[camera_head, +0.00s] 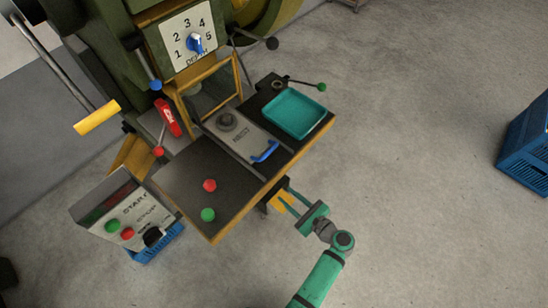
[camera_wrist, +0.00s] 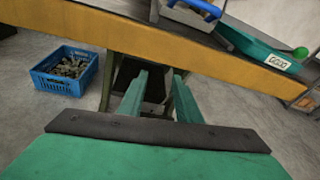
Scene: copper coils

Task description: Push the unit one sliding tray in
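The sliding tray (camera_head: 238,137) is a grey labelled plate with a round dark fitting and a blue handle (camera_head: 265,152) at its front end. It lies on the dark table of the machine, its handle end near the table's front edge. In the wrist view the blue handle (camera_wrist: 200,8) and part of the tray show at the top edge. My green gripper (camera_head: 285,200) is in front of the table edge, apart from the handle and nearer the camera. In the wrist view my gripper (camera_wrist: 158,80) has its fingers apart with nothing held, pointing below the yellow edge.
A teal bin (camera_head: 295,113) sits on the table right of the tray, near a green-knobbed lever (camera_head: 321,87). Red (camera_head: 209,185) and green (camera_head: 208,214) buttons stand on the left. The table's yellow edge (camera_wrist: 150,45) crosses above my fingers. A blue crate (camera_head: 528,145) stands on open floor.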

